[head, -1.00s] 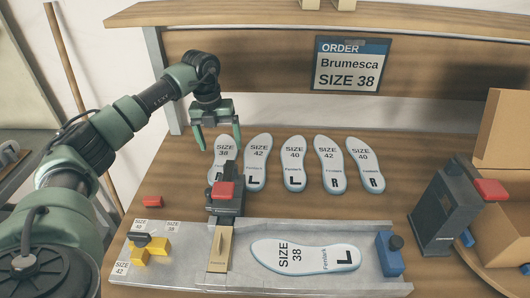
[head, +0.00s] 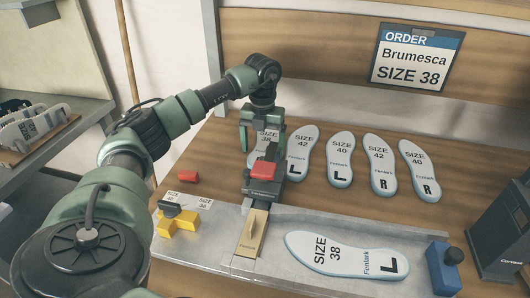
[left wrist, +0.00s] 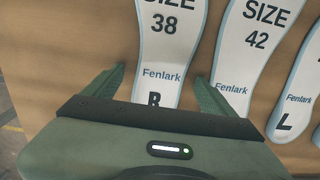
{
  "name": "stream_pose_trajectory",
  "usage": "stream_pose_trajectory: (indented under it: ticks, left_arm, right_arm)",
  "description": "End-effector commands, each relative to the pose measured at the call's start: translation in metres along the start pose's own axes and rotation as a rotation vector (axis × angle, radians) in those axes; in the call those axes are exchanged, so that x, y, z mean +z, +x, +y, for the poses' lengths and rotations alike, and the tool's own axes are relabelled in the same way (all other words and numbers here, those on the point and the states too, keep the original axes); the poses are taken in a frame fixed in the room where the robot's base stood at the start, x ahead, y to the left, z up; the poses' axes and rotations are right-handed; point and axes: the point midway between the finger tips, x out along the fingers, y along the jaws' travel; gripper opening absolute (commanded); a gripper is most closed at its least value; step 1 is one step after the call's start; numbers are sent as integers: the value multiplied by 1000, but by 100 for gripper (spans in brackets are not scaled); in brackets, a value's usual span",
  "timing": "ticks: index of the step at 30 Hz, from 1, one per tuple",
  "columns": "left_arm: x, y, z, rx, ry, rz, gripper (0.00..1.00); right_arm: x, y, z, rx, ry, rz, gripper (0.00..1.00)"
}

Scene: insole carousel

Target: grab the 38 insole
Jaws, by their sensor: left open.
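A white insole marked SIZE 38 (head: 268,138) lies at the left end of a row on the bench. The left wrist view shows it as a Fenlark insole (left wrist: 166,55) with an R near its heel. My left gripper (head: 262,148) is open over it. In the left wrist view the fingers of my left gripper (left wrist: 158,80) stand on either side of it, apart from it. A second SIZE 38 Fenlark insole (head: 345,257), marked L, lies in the grey metal tray (head: 190,258). My right gripper is out of view.
Several other insoles, sizes 40 and 42, lie to the right; the size 42 L insole (head: 303,150) is closest. A black device with a red top (head: 263,170) stands just in front of the gripper. The order sign (head: 415,57) reads Brumesca SIZE 38.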

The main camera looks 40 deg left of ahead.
Motion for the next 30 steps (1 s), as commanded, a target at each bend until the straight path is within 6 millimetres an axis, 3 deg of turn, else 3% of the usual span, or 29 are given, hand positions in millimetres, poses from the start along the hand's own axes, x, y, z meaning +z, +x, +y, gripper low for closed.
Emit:
stream_pose_trajectory:
  ticks: [6, 13, 23, 30]
  left_arm:
    - [0, -1, 0, 0, 0, -1, 83]
    - [0, -1, 0, 0, 0, -1, 21]
    - [1, -9, 0, -2, -1, -3, 20]
    - [1, -56, -1, -3, 0, -6, 20]
  right_arm:
    - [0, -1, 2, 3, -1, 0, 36]
    - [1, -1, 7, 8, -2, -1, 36]
    - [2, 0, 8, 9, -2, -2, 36]
    - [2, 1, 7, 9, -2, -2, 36]
